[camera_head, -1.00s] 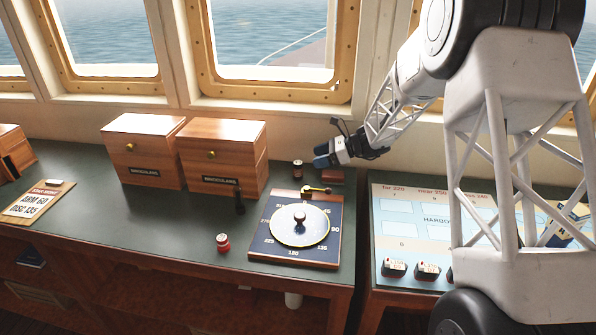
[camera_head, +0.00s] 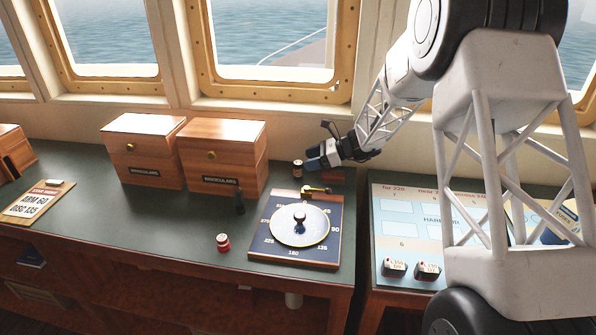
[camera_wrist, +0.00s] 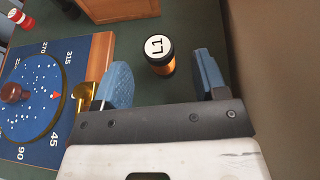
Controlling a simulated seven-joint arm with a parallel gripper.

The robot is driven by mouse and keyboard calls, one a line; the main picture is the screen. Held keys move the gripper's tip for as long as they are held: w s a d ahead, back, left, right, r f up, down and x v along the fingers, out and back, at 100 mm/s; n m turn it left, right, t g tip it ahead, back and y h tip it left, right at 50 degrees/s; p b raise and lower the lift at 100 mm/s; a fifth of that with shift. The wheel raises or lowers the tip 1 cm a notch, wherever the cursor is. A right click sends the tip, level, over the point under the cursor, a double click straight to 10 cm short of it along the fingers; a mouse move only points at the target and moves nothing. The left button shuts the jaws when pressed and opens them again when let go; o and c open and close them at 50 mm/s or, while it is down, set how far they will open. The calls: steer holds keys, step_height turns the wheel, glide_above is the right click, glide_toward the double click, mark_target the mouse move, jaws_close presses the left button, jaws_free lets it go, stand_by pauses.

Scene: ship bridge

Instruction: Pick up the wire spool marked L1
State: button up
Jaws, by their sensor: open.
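The wire spool marked L1 (camera_wrist: 160,50) stands upright on the green counter, with a white top, black rim and copper-coloured winding. In the head view the spool (camera_head: 298,169) is small, just left of my fingertips. My gripper (camera_head: 312,160) is open and low over the back of the counter. In the wrist view the gripper (camera_wrist: 161,80) has its two blue fingers apart, with the spool ahead of and between them. Nothing is between the fingers' inner faces that I can see as held.
A blue compass board (camera_head: 262,240) with a round dial and brass pointer (camera_head: 318,190) lies close in front. Two wooden binocular boxes (camera_head: 222,158) stand at left. The window wall is close behind.

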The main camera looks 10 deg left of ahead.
mark_target(299, 163)
steer(key=shift+x, duration=2.45)
steer(key=shift+s, duration=0.1)
steer(key=c, duration=1)
